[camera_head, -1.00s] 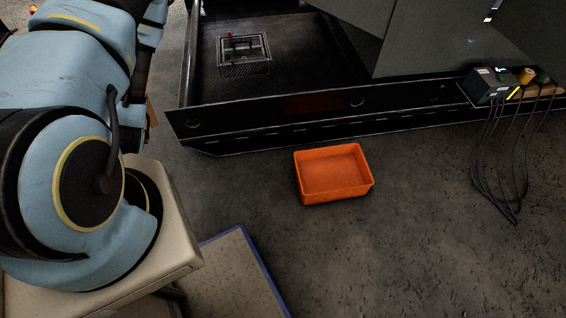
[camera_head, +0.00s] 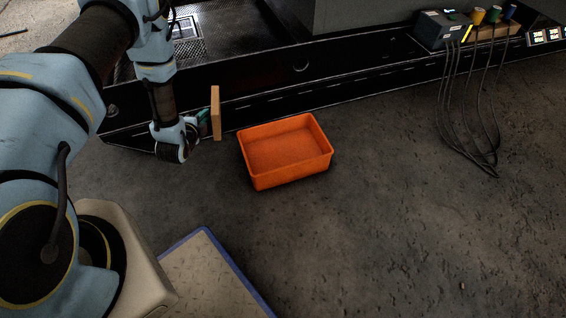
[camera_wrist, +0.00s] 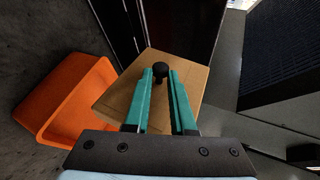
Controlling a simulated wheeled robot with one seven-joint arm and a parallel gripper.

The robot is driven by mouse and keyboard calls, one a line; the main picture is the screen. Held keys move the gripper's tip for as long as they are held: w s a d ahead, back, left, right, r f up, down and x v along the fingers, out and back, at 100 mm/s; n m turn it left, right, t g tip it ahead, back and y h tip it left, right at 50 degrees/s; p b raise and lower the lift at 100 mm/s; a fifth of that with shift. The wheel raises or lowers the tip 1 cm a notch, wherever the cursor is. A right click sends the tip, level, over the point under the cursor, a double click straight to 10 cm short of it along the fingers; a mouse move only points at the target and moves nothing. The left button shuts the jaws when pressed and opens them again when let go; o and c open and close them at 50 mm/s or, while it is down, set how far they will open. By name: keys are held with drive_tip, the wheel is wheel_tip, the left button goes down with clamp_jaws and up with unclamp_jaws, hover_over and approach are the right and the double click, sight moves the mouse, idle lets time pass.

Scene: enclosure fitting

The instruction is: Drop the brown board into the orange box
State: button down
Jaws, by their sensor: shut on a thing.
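The brown board (camera_head: 216,113) is held upright, edge-on in the head view, left of the orange box and above the floor. In the wrist view the board (camera_wrist: 185,70) shows its flat face with a black knob (camera_wrist: 161,70) on it. My gripper (camera_head: 203,115) is shut on the board; its green fingers (camera_wrist: 161,84) close around the knob. The orange box (camera_head: 287,156) stands empty on the floor. It also shows at the left of the wrist view (camera_wrist: 64,95). The board is beside the box, not over it.
A black enclosure sill (camera_head: 270,95) runs behind the box. A control unit (camera_head: 437,28) with hanging cables (camera_head: 467,110) sits at the right. A blue-edged mat (camera_head: 215,280) lies in front. The floor right of the box is clear.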

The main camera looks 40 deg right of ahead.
drive_tip(key=s+d+f+m+g+h+b, duration=0.1)
drive_tip(key=s+d+f+m+g+b, duration=0.2)
drive_tip(key=d+f+b, duration=0.4)
drive_tip(key=s+d+f+m+g+h+b, duration=0.1)
drive_tip(key=s+d+f+m+g+b, duration=0.2)
drive_tip(key=d, duration=0.5)
drive_tip(key=s+d+f+m+g+h+b, duration=0.1)
drive_tip(key=s+d+f+m+g+b, duration=0.1)
drive_tip(key=s+d+f+b, duration=0.4)
drive_tip(key=f+b, duration=0.1)
drive_tip(key=w+d+f+b, duration=0.1)
drive_tip(key=b, duration=0.1)
drive_tip(key=w+d+f+b, duration=0.1)
drive_tip(key=f+b, duration=0.1)
drive_tip(key=shift+w+d+f, duration=0.1)
drive_tip(key=shift+w+d, duration=0.05)
drive_tip(key=c, duration=0.7)
unclamp_jaws()
